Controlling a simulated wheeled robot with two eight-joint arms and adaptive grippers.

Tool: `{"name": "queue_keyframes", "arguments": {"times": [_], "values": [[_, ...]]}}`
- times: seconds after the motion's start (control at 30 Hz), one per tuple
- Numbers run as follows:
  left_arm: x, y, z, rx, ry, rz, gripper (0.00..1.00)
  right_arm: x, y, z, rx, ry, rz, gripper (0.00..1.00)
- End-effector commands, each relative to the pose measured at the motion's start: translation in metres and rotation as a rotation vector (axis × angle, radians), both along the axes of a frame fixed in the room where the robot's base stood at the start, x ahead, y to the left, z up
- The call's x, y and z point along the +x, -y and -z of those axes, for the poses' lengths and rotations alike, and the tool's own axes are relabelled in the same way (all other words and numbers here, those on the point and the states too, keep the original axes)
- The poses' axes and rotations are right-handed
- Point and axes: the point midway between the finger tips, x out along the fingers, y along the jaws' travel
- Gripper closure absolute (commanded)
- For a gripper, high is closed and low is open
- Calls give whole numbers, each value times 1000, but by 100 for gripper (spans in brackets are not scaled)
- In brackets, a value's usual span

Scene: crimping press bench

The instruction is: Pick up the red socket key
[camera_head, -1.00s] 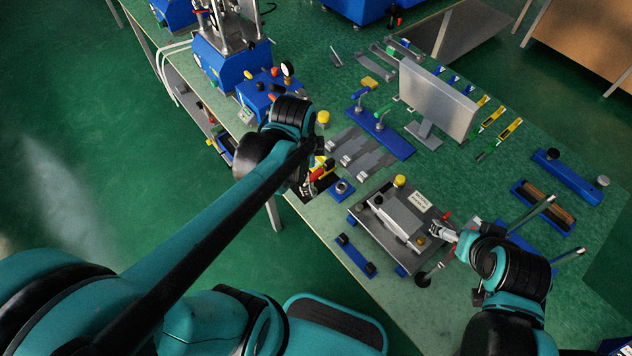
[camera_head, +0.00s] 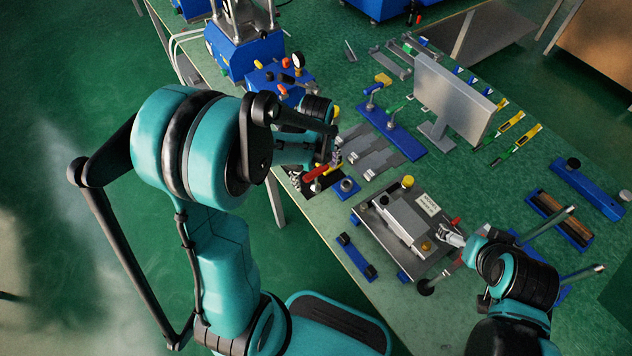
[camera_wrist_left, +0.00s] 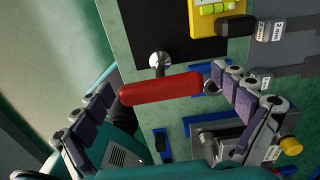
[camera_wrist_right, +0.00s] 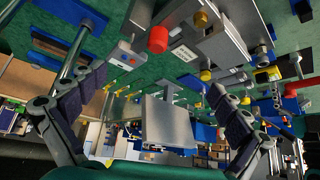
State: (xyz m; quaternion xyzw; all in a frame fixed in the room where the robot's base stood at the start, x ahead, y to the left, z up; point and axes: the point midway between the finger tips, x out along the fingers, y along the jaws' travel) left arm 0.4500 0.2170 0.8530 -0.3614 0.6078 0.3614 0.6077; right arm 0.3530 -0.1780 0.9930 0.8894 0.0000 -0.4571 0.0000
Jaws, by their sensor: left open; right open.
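The red socket key (camera_wrist_left: 160,90) shows as a red handle lying across the middle of the left wrist view. It also shows as a small red piece in the head view (camera_head: 316,173), at the bench's near left edge. My left gripper (camera_wrist_left: 166,80) is open, with one finger off each end of the handle. In the head view my left gripper (camera_head: 328,160) is close over the key, partly hidden by its own arm. Whether a finger touches the key I cannot tell. My right gripper (camera_head: 452,236) is open and empty beside the grey fixture plate.
A yellow block (camera_wrist_left: 215,15) sits close to the key. A blue block with a round socket (camera_head: 347,187) and grey slotted plates (camera_head: 372,160) lie nearby. A grey fixture (camera_head: 400,222) and an upright grey panel (camera_head: 452,98) stand to the right. Green floor lies left of the bench.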

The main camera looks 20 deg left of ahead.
Motion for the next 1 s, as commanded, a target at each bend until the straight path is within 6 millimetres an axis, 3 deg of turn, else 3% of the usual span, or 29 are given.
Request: {"name": "queue_keyframes", "arguments": {"times": [0.03, 0.1, 0.37, 0.6, 1.0], "values": [[0, 0, 13, 0, 0, 0, 3, 0, 0, 9, 0, 0, 0, 0], [0, 0, 21, 0, 0, 0, 3, 0, 0, 12, 0, 0, 0, 0], [0, 0, 21, 1, 0, -1, 5, 0, 0, 11, 0, 0, 0, 0], [0, 0, 21, 1, 0, -1, 65, 0, 0, 11, 0, 0, 0, 0], [0, 0, 20, 0, 0, -1, 67, 0, 0, 10, 0, 0, 0, 0]]}}
